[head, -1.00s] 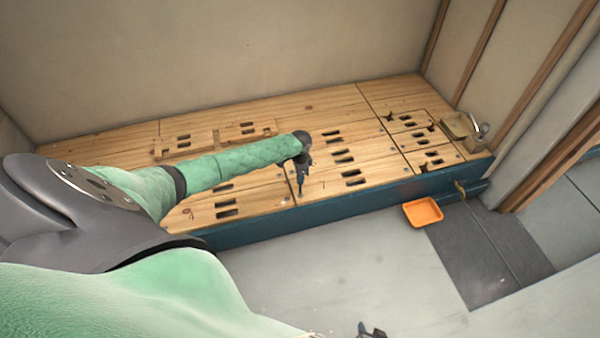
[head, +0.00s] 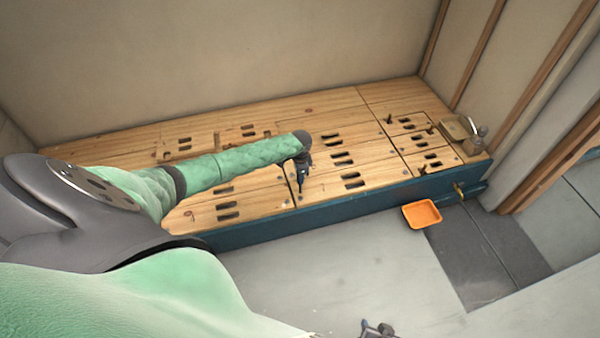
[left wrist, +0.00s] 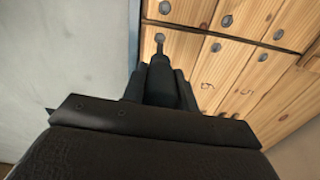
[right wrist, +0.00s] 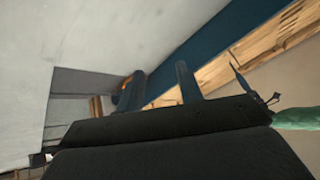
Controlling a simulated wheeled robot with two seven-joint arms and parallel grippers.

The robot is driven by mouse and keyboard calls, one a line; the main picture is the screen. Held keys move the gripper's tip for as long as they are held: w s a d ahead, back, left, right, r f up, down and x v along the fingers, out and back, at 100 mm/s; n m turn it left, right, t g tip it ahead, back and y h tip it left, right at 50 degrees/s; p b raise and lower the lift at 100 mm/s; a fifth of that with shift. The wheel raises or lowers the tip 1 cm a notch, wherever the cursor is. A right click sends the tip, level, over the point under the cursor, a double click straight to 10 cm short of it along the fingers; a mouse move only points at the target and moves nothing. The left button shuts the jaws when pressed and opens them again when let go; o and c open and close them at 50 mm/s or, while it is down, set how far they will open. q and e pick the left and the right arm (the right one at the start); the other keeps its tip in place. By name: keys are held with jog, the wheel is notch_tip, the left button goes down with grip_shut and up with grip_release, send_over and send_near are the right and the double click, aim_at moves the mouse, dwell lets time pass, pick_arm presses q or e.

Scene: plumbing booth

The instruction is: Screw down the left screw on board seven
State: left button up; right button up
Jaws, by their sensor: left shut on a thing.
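My left gripper (head: 302,163) is shut on a dark screwdriver (head: 300,183) that points down at the front part of the wooden boards. In the left wrist view, the screwdriver (left wrist: 161,68) ends in a grey tip at a round screw head (left wrist: 160,37). I cannot tell whether they touch. The board under the tip (left wrist: 180,52) lies beside the board marked 6 (left wrist: 205,85); its own number is hidden. My right gripper (head: 378,329) is low at the bottom edge of the head view. In the right wrist view, its fingers (right wrist: 160,88) are apart with nothing between them.
An orange tray (head: 422,213) lies on the floor before the blue front edge (head: 350,198) of the platform. A small hatch with dark upright pegs (head: 410,125) and a metal padlock-like object (head: 470,130) are at the right end.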

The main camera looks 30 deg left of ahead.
pick_arm(q)
jog(key=shift+r+p, duration=0.5)
jog(key=shift+r, duration=0.35)
jog(key=shift+r+p, duration=0.1)
jog(key=shift+p, duration=0.2)
pick_arm(e)
notch_tip(320, 180, up, 8)
jog(key=shift+d+g, duration=0.15)
jog(key=shift+g, duration=0.15)
